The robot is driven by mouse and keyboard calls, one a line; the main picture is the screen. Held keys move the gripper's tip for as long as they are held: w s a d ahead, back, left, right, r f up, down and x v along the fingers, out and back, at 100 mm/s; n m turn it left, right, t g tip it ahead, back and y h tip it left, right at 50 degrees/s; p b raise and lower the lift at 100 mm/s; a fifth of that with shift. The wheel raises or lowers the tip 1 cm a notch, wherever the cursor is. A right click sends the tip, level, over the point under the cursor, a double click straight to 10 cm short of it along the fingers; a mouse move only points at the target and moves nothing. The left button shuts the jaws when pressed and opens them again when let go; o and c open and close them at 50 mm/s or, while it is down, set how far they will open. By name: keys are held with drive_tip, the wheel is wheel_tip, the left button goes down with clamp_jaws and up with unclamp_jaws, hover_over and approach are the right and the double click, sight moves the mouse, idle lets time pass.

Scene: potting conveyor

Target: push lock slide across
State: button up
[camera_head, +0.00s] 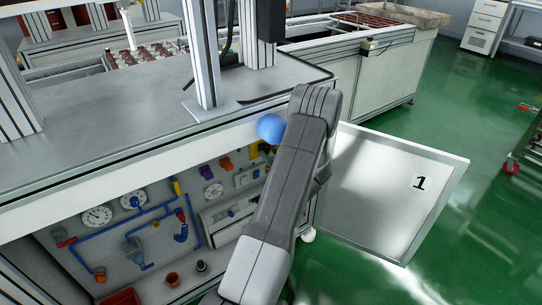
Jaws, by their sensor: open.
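I cannot make out the lock slide in this view; my arm covers part of the cabinet front where it meets the open panel. My gripper is not in view. My grey arm rises from the bottom middle to a bend at the conveyor bench's right corner. A white panel marked 1 (375,205) stands out to the right of the cabinet, its face showing.
The grey bench top (110,115) carries metal posts (203,55). Below it, the open cabinet holds gauges (97,216), blue pipes (122,222) and coloured valves (207,172). Green floor (480,215) is clear at right, apart from a red-wheeled cart (512,167).

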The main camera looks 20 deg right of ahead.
drive_tip(key=p+v, duration=0.1)
drive_tip(key=v, duration=1.2)
drive_tip(key=shift+s+p, duration=0.35)
drive_tip(key=shift+p, duration=0.05)
drive_tip(key=shift+d, duration=0.1)
drive_tip(key=b+x, duration=0.2)
drive_tip(key=x, duration=1.2)
drive_tip(key=shift+s, duration=0.1)
drive_tip(key=shift+s+a, duration=0.15)
drive_tip(key=shift+a, duration=0.25)
